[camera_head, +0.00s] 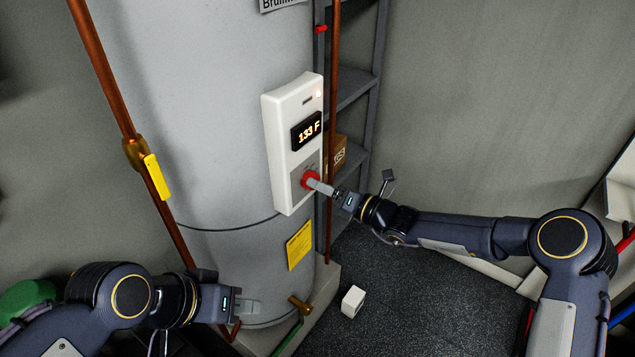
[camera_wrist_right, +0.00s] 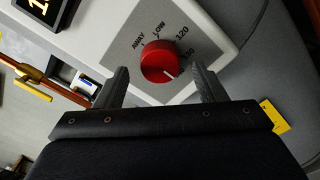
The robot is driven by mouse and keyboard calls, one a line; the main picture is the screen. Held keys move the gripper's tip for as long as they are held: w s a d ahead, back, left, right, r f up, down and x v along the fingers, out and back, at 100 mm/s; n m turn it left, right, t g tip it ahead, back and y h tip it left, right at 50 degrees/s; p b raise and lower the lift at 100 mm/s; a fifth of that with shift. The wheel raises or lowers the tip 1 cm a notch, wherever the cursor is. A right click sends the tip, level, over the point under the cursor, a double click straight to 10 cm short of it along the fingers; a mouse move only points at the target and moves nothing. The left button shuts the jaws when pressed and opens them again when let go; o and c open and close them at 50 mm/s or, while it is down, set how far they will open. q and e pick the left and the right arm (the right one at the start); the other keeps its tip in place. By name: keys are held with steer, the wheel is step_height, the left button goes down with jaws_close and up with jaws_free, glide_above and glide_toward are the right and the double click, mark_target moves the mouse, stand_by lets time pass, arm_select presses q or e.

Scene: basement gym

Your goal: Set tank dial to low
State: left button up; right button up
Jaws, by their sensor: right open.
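The red tank dial (camera_head: 310,180) sits low on a white control panel (camera_head: 284,165) whose display reads 133 F. My right gripper (camera_head: 317,184) is at the dial. In the wrist view its open fingers (camera_wrist_right: 160,72) stand on either side of the dial's near edge, with gaps showing. My left gripper (camera_head: 249,307) is low by the tank's base, away from the panel; its finger gap is unclear.
The grey tank (camera_head: 200,110) fills the middle. A copper pipe with a yellow valve handle (camera_head: 157,177) runs at left, another pipe (camera_head: 332,120) right of the panel. A shelf rack (camera_head: 352,90) stands behind. A white cube (camera_head: 352,301) lies on the dark floor.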

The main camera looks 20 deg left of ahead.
steer(key=shift+x, duration=1.1)
steer(key=c, duration=1)
steer(key=shift+w+n+b, duration=0.1)
steer(key=shift+n+b, duration=13.3)
steer(key=shift+b, duration=1.25)
